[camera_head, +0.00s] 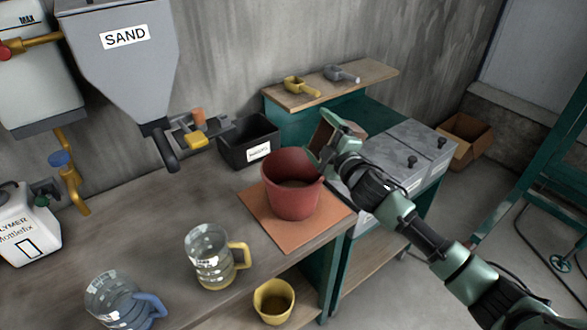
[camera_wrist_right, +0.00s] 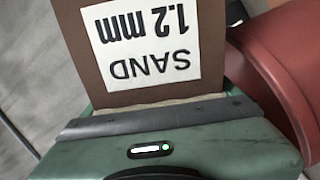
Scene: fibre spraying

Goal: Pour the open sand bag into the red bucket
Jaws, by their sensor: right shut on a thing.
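The red bucket (camera_head: 290,198) stands upright on an orange-brown board on the workbench. Some dull material shows low inside it. My right gripper (camera_head: 328,145) is at the bucket's upper right rim, shut on the brown sand bag (camera_head: 321,136). The bag is tilted over the bucket's right side. In the right wrist view the bag (camera_wrist_right: 70,25) carries a white label, "SAND 1.2 mm", upside down, and the red bucket (camera_wrist_right: 275,70) is close at the right. The bag's mouth and any falling sand are hidden. My left gripper is not in view.
The orange-brown board (camera_head: 262,222) lies at the bench edge. Two jugs, one yellow-handled (camera_head: 208,262) and one blue-handled (camera_head: 118,302), stand left of it. A black bin (camera_head: 240,152) is behind the bucket. A grey sand hopper (camera_head: 125,75) hangs upper left. Grey lidded boxes (camera_head: 400,165) stand right.

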